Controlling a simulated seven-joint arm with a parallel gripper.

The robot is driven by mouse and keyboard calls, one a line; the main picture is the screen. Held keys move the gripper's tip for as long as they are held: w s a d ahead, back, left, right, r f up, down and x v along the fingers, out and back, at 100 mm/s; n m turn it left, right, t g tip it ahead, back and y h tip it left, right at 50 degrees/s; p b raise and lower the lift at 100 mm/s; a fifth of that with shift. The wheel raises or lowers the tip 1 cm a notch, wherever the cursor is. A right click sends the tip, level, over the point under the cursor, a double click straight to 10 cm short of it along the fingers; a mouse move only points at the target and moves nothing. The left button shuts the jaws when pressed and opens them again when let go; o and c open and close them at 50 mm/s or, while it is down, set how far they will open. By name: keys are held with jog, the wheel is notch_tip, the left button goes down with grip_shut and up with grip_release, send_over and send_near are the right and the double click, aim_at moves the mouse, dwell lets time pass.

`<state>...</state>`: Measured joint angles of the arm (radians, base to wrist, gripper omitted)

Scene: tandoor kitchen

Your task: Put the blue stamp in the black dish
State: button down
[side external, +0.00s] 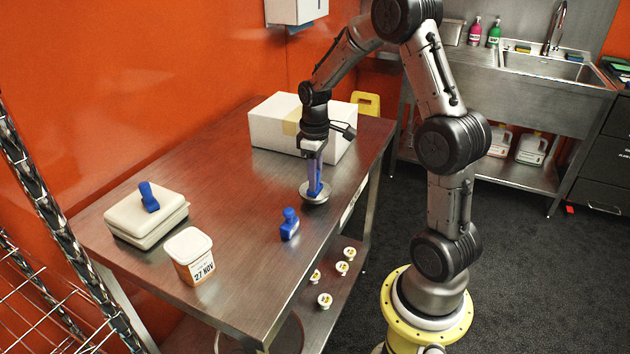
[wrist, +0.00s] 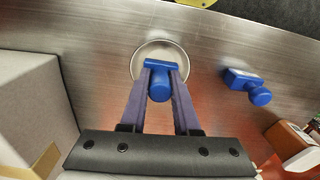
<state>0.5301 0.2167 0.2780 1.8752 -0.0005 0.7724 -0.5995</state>
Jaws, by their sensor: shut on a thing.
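My gripper (side external: 314,180) points down and is shut on a blue stamp (wrist: 160,88), gripped between both fingers in the wrist view. The stamp's lower end is over or in a small round dish (side external: 311,199), near the table's right edge. Whether the stamp touches the dish bottom, I cannot tell. The dish (wrist: 176,48) looks silvery grey in both views; no black dish shows. A second blue stamp (side external: 290,224) stands on the table in front of the dish; the wrist view shows it to the right (wrist: 248,84). A third blue stamp (side external: 149,197) is on a pale closed box.
The pale box (side external: 146,220) and a white-lidded tub (side external: 189,250) labelled 27 NOV stand at the table's left. A large white box (side external: 272,125) stands behind my gripper, near it. The middle of the steel table (side external: 235,190) is clear.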

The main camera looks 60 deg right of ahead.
jog(key=shift+f, duration=0.5)
jog(key=shift+f, duration=0.2)
jog(key=c, duration=0.6)
grip_release()
jog(key=shift+c, duration=0.2)
notch_tip(320, 180, up, 11)
jog(key=shift+r, duration=0.15)
jog(key=shift+a+r, duration=0.2)
jog(key=shift+r, duration=0.45)
jog(key=s+a+r+t, duration=0.2)
jog(key=s+a+r, duration=0.3)
jog(key=a, duration=0.5)
jog(key=s+a+f+t, duration=0.1)
jog(key=s+a+t, duration=0.2)
jog(key=s+a, duration=0.5)
jog(key=shift+s+a+m+t, duration=0.3)
jog(key=shift+s+m, duration=0.1)
jog(key=shift+s, duration=1.1)
